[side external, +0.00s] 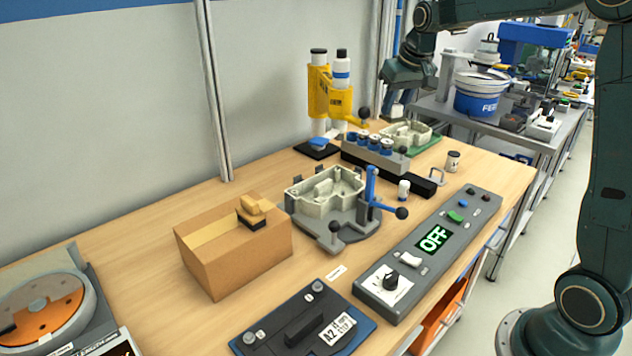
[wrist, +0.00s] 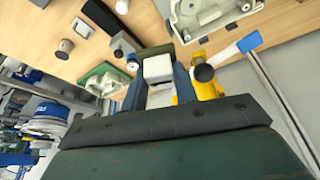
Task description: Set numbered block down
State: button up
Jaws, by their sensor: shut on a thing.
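My gripper (side external: 397,101) is at the back right of the workbench, high beside the yellow stand. It is shut on a pale block (side external: 397,111), which hangs just below it. In the wrist view the pale block (wrist: 158,70) sits between the fingers of my gripper (wrist: 160,88). No number can be read on the block. Its underside is hidden, and how far it is above the surface is hard to tell.
The yellow stand (side external: 318,95) with two bottles is left of my gripper. Below are a rack of blue-capped vials (side external: 374,146) and a pale casting on a green base (side external: 408,133). A fixture (side external: 330,190), cardboard box (side external: 235,262) and control panel (side external: 450,238) stand nearer. Bare wood shows at left.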

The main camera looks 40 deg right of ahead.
jog(key=s+d+f+m+g+h, duration=0.15)
jog(key=s+d+m, duration=0.35)
jog(key=d, duration=0.6)
jog(key=s+d+f+m+g, duration=0.15)
jog(key=s+d+m, duration=0.3)
jog(key=d, duration=0.65)
jog(key=s+d+f+m+g+h, duration=0.15)
jog(key=s+d+m, duration=0.4)
jog(key=d, duration=0.55)
jog(key=shift+n, duration=0.5)
notch_tip(320, 180, down, 20)
jog(key=shift+s+f, duration=0.15)
jog(key=shift+f, duration=0.1)
jog(key=shift+f, duration=0.1)
jog(key=o, duration=1)
jog(key=shift+v, duration=6.1)
